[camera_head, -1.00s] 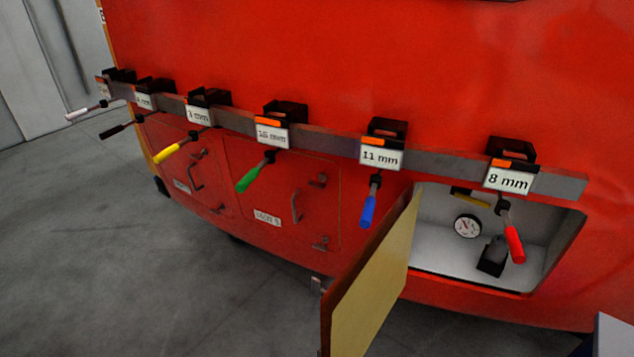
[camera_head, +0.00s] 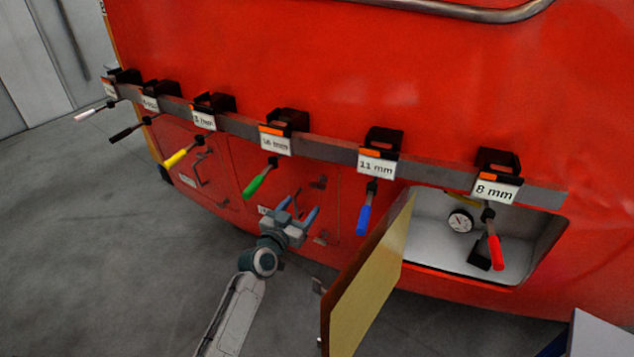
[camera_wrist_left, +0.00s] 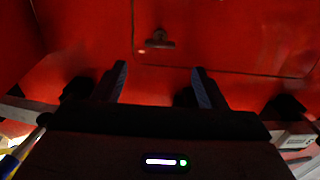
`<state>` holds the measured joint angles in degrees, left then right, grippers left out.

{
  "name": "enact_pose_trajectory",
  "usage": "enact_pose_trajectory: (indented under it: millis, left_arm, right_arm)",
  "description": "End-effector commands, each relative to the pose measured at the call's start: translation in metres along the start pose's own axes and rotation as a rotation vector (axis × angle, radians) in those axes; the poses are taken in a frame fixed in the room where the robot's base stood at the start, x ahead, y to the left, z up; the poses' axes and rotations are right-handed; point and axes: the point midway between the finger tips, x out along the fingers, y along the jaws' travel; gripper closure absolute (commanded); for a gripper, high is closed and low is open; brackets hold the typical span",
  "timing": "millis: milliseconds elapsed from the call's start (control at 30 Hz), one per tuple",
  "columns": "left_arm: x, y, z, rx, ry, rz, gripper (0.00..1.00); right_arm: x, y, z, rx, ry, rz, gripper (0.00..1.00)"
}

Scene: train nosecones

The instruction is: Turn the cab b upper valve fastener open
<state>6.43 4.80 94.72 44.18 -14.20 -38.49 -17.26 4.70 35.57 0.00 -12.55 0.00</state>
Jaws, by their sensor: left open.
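My left gripper (camera_head: 297,212) is open and empty in the head view, in front of a closed red hatch below the tool rail. In the left wrist view its two fingers (camera_wrist_left: 160,85) stand apart, with a dark fastener (camera_wrist_left: 159,40) on the red hatch ahead of and between them, not touched. In the head view an upper fastener (camera_head: 319,182) shows just up and right of the fingertips. A lower fastener (camera_head: 322,238) sits right of the gripper. The hatch's label is mostly hidden behind the gripper. I cannot read which fastener is cab b's. My right gripper is not in view.
A grey rail (camera_head: 335,153) carries several colour-handled tools; the green-handled tool (camera_head: 259,182) and blue-handled tool (camera_head: 364,209) hang near the gripper. An open hatch door (camera_head: 370,285) juts out at right, beside an open compartment (camera_head: 432,252) with a gauge. Floor at left is clear.

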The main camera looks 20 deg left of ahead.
Motion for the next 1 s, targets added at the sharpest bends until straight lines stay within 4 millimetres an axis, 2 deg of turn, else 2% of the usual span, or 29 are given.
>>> enact_pose_trajectory:
  millis: [167,400,600,767,1000]
  left_arm:
    - [0.022,0.0,-0.002,-0.003,0.003,0.0,0.35]
    - [0.069,0.0,0.0,-0.003,0.001,0.0,0.35]
    - [0.096,0.0,0.001,-0.002,0.0,-0.001,0.35]
    - [0.105,0.0,0.001,-0.001,-0.001,-0.001,0.35]
    - [0.106,0.0,0.001,-0.001,-0.001,0.0,0.35]
  right_arm:
    - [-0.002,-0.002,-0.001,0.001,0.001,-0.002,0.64]
    - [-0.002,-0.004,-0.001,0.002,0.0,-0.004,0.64]
    - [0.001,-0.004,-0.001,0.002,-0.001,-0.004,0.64]
    - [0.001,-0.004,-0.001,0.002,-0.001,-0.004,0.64]
    - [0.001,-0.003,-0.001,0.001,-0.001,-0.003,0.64]
